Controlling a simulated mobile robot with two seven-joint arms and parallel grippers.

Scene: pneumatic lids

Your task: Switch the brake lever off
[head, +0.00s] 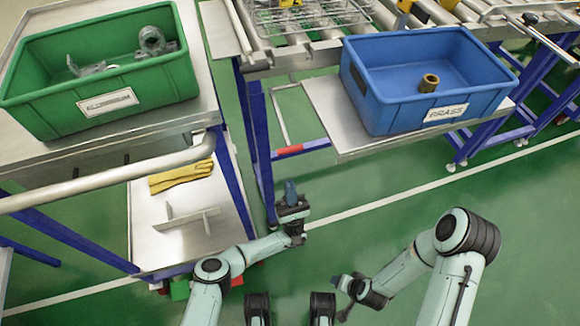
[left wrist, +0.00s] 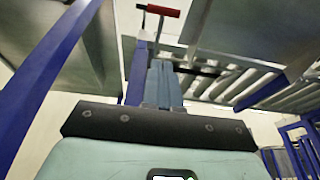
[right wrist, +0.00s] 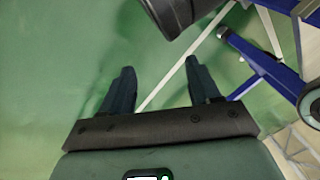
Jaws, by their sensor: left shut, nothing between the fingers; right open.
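A lever with a red grip (head: 289,149) hangs on a thin metal rod under the conveyor's left end in the head view. The red grip also shows at the top of the left wrist view (left wrist: 163,10). My left gripper (head: 291,187) is shut and empty, a little below the red grip in the picture and apart from it. Its closed fingers (left wrist: 160,82) point towards the lever in the left wrist view. My right gripper (head: 343,280) is low at the right over the floor. Its fingers (right wrist: 160,82) are spread with nothing between them.
A green bin (head: 100,80) with metal parts stands on the left cart (head: 40,160). Yellow gloves (head: 181,176) lie on its lower shelf. A blue bin (head: 385,105) with a brass part (head: 429,83) stands on a shelf (head: 340,140) by the conveyor. Blue legs (head: 258,140) flank the lever.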

